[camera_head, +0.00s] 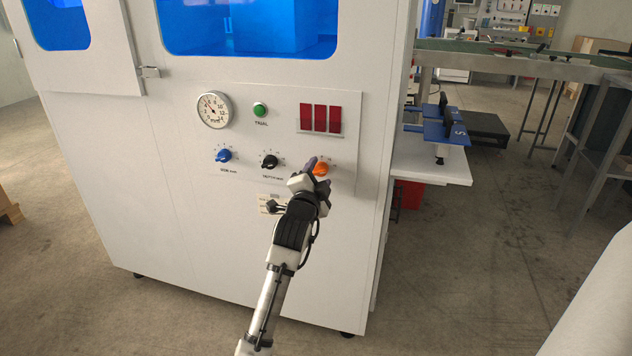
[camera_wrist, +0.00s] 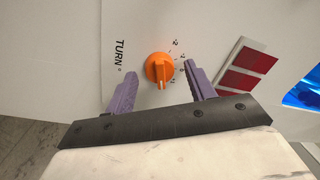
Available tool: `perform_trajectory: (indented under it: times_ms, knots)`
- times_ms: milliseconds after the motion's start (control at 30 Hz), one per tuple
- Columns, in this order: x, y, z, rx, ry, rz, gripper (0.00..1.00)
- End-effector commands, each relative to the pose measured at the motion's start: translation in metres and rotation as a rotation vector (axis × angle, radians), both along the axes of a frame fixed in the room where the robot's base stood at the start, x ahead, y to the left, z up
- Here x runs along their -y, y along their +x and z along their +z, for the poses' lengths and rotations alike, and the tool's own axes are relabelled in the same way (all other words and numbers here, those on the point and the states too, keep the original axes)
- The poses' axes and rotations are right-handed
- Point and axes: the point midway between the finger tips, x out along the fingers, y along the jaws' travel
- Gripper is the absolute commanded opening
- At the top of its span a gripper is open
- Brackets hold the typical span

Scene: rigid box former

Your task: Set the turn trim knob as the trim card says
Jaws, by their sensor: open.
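The turn trim knob is orange and sits on the white panel, at the right of a row of knobs in the head view (camera_head: 320,169). In the wrist view the orange knob (camera_wrist: 160,69) is beside the word TURN, with scale marks along its right side. My gripper (camera_head: 313,166) is in front of the panel at this knob. In the wrist view its two purple fingers (camera_wrist: 158,92) are apart, one on each side of the knob, with gaps to it.
A blue knob (camera_head: 223,156) and a black knob (camera_head: 269,161) sit left of the orange one. Above are a round gauge (camera_head: 213,110), a green button (camera_head: 260,109) and red displays (camera_head: 320,118). A white side shelf (camera_head: 440,166) juts out to the right.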

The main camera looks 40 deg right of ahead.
Motion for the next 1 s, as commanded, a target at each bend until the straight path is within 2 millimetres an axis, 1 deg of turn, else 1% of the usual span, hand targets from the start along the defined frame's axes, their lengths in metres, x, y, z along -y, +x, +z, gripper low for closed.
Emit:
perform_trajectory:
  times_ms: [167,267,500,633,800,1000]
  knots:
    - [-0.014,-0.01,-0.003,-0.001,-0.001,0.001,0.55]
    - [-0.029,-0.021,-0.005,-0.002,-0.003,0.002,0.55]
    - [-0.07,-0.055,-0.01,0.0,-0.003,0.001,0.55]
    - [-0.088,-0.07,-0.011,0.0,-0.002,0.002,0.55]
    - [-0.103,-0.082,-0.011,0.001,-0.001,0.0,0.55]
    - [-0.107,-0.086,-0.01,0.001,0.001,0.0,0.55]
